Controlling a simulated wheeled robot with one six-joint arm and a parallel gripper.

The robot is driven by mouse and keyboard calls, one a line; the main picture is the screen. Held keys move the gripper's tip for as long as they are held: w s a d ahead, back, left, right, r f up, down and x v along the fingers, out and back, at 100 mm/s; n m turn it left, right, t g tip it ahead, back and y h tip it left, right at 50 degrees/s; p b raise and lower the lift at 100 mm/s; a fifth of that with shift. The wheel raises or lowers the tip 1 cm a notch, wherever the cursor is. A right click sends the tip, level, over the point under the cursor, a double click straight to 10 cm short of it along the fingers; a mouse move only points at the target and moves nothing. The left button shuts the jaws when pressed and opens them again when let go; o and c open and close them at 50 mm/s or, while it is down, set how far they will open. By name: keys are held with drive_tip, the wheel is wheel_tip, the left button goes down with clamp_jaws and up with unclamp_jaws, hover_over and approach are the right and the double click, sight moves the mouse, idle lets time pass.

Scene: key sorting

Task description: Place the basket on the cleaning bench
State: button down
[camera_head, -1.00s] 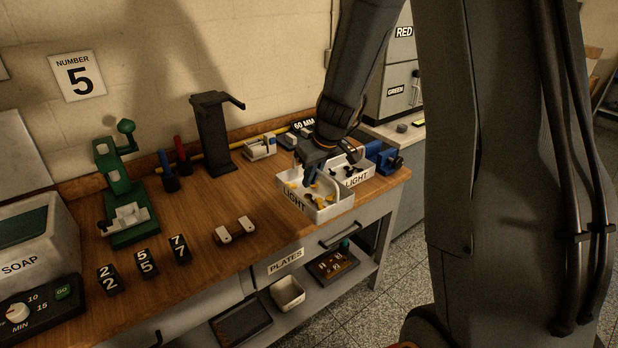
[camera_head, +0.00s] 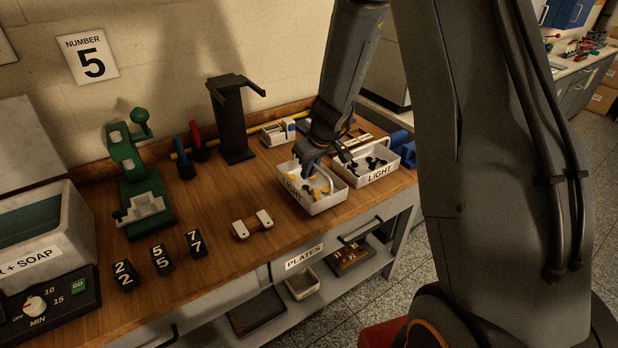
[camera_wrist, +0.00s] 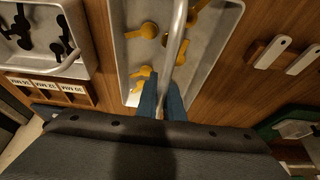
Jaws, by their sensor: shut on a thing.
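The basket (camera_head: 315,201) is a white, open box marked LIGHT with yellow keys inside and a curved handle over it. It is at the right part of the wooden bench (camera_head: 215,262), near the front edge. I cannot tell whether its base touches the bench top. My gripper (camera_head: 310,172) is above the basket, shut on the handle. In the wrist view, the blue fingers (camera_wrist: 163,100) close around the handle (camera_wrist: 176,40), with the basket's keys below. A soap tank (camera_head: 45,245) stands at the bench's left end.
A small wooden block with white ends (camera_head: 252,225), number blocks (camera_head: 162,258), a black stand (camera_head: 235,130) and a green machine (camera_head: 140,180) are to the left. Bare wood lies between.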

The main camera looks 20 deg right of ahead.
drive_tip(key=shift+f+b, duration=0.35)
drive_tip(key=shift+f, duration=0.75)
drive_tip(key=shift+f, duration=0.1)
drive_tip(key=c, duration=1.9)
unclamp_jaws()
drive_tip(key=p+v, duration=0.1)
drive_tip(key=v, duration=1.1)
drive_tip(key=shift+w, duration=0.1)
drive_tip(key=s+a+r+m+g+h, duration=0.1)
drive_tip(key=s+r+m+g, duration=0.1)
drive_tip(key=s, duration=2)
drive_tip(key=shift+s+a+m+g, duration=0.25)
drive_tip(key=shift+m+g, duration=0.35)
drive_tip(key=shift+m, duration=0.2)
